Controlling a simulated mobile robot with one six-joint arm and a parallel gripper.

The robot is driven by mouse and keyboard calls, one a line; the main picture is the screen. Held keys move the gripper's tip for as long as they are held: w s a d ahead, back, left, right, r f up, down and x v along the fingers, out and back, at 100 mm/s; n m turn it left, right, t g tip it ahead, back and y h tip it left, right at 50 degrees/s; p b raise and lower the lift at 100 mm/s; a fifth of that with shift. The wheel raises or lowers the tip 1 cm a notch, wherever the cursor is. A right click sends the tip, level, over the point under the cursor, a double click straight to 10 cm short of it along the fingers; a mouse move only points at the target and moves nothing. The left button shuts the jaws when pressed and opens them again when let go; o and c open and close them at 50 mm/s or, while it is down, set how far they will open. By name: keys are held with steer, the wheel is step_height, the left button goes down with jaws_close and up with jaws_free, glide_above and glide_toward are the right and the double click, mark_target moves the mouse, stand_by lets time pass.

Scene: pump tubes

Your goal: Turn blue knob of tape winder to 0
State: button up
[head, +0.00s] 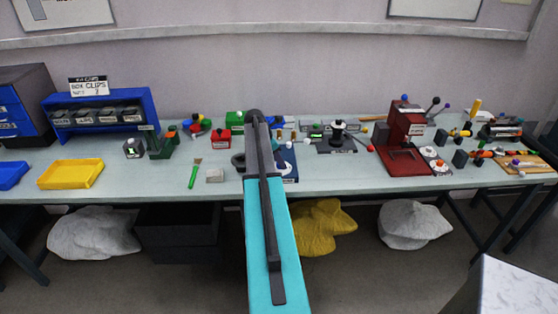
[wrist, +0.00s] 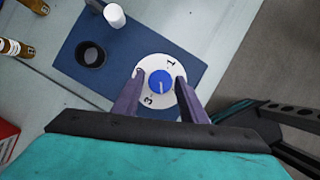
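The blue knob (wrist: 161,80) sits at the centre of a round white dial (wrist: 160,63) in the wrist view. A pale mark on the knob points down in that picture, towards my wrist. A 1 shows at the dial's upper right and a 3 at its lower left; other marks are partly hidden by my fingers. The dial is on a dark blue base (wrist: 129,57), which also shows partly behind my arm in the head view (head: 291,172). My gripper (wrist: 160,76) is open, its two fingers either side of the knob, with visible gaps between them and it.
A black cup-like part (wrist: 91,56) and a white cylinder (wrist: 114,15) are on the blue base. Small brown bottles (wrist: 12,47) stand to the left. In the head view, a dark red machine (head: 402,130) stands right of my arm and a yellow tray (head: 70,174) lies left.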

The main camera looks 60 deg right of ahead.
steer(key=shift+w+d+m+g+p, duration=0.15)
steer(key=shift+m+g+p, duration=0.15)
steer(key=shift+m, duration=0.6)
steer(key=shift+m+y, duration=0.4)
steer(key=shift+m, duration=0.4)
steer(key=shift+d+m+g+p, duration=0.1)
steer(key=shift+m+g+p, duration=0.3)
steer(key=shift+m, duration=0.2)
steer(key=shift+m+y, duration=0.7)
steer(key=shift+m, duration=0.5)
steer(key=c, duration=0.9)
